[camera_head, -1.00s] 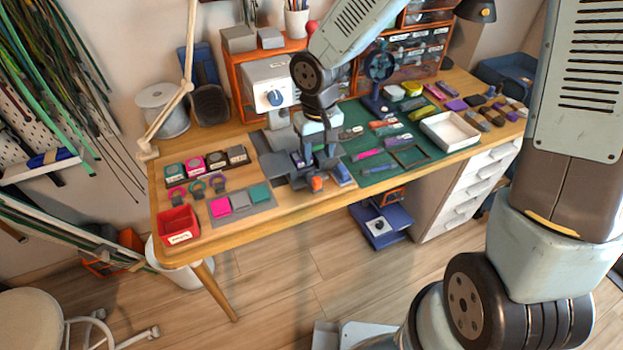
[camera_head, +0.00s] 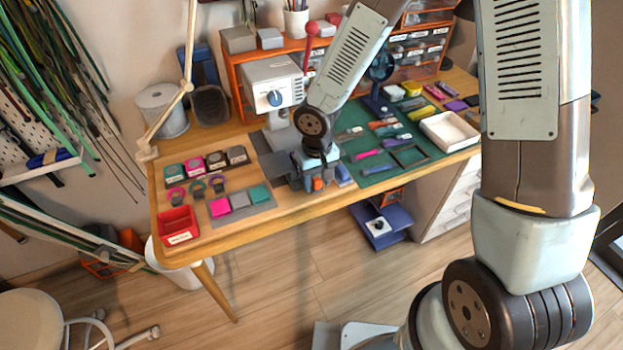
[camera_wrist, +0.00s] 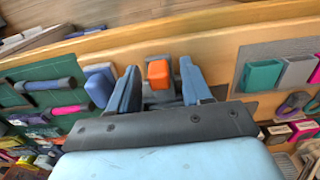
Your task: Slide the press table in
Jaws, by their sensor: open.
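The press (camera_head: 268,72) is a grey-white machine with a blue knob, standing at the back middle of the desk. Its table lies in front of it and is mostly hidden by my arm. An orange block (camera_wrist: 158,73), apparently the table's handle, sits on a grey piece near the desk's front edge. It also shows in the head view (camera_head: 317,184). My gripper (camera_wrist: 159,85) is open and pointed down, with one blue finger on each side of the orange block. Gaps show between the fingers and the block, so nothing is gripped.
A blue piece (camera_wrist: 99,84) stands close beside one finger. A green mat (camera_head: 385,160) with tools lies to the right. A grey pad (camera_head: 241,206) with coloured squares and a red bin (camera_head: 178,226) lie to the left. The desk's front edge is close to the gripper.

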